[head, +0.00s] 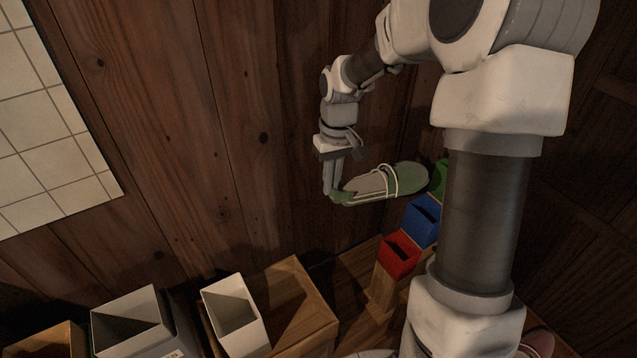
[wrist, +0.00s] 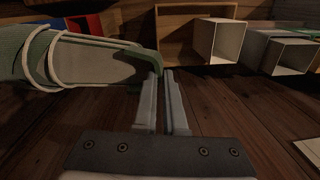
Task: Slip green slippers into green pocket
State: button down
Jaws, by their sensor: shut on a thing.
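My gripper (head: 334,192) is shut on the green slippers (head: 384,184) by one end. They are green with a grey-beige sole and pale cords around them, and I cannot tell whether one or two are there. They are held in the air, roughly level, with the far end pointing right. The green pocket (head: 439,178) is just beyond that end, partly hidden by my arm; I cannot tell whether they touch. In the wrist view, my gripper (wrist: 162,82) holds the slippers (wrist: 95,62), which extend left.
A blue pocket (head: 422,222) and a red pocket (head: 399,255) step down below the green one on a wooden stand. White open boxes (head: 235,315) and a wooden box (head: 300,306) stand lower left. A pinkish thing (head: 537,343) shows at lower right.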

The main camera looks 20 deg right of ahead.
aim_at(391, 166)
jog(key=d+n+g+p, duration=0.1)
jog(key=d+n, duration=0.2)
jog(key=d, duration=0.2)
jog(key=w+d+r+n+g+y+p, duration=0.1)
jog(key=d+n+p, duration=0.1)
jog(key=d, duration=0.3)
jog(key=w+d+r+n+g+y+p, duration=0.1)
jog(key=d+n, duration=0.2)
jog(key=d, duration=0.2)
jog(key=shift+w+d+n+g+p, duration=0.1)
jog(key=shift+w+n+g+p, duration=0.1)
jog(key=shift+n+g+p, duration=0.15)
jog(key=w+d+r+n+g+h+p, duration=0.1)
jog(key=d+r+n+h+p, duration=0.35)
jog(key=d+n+h, duration=0.4)
jog(key=w+d+r+n+g+h+p, duration=0.1)
jog(key=w+d+r+n+h+p, duration=0.15)
jog(key=d+r+n+h, duration=0.6)
jog(key=w+d+r+n+t+h+p, duration=0.1)
jog(key=w+d+r+n+t+p, duration=0.15)
jog(key=d+n+t, duration=0.3)
jog(key=w+d+r+n+t+h+p, duration=0.2)
jog(key=d+r+n+t+p, duration=0.2)
jog(key=d+n+t, duration=0.15)
notch_tip(391, 166, down, 19)
jog(key=b, duration=1.3)
jog(key=shift+w+r+n, duration=0.15)
jog(key=shift+r+n, duration=0.05)
jog(key=shift+n, duration=0.25)
jog(key=shift+a, duration=0.1)
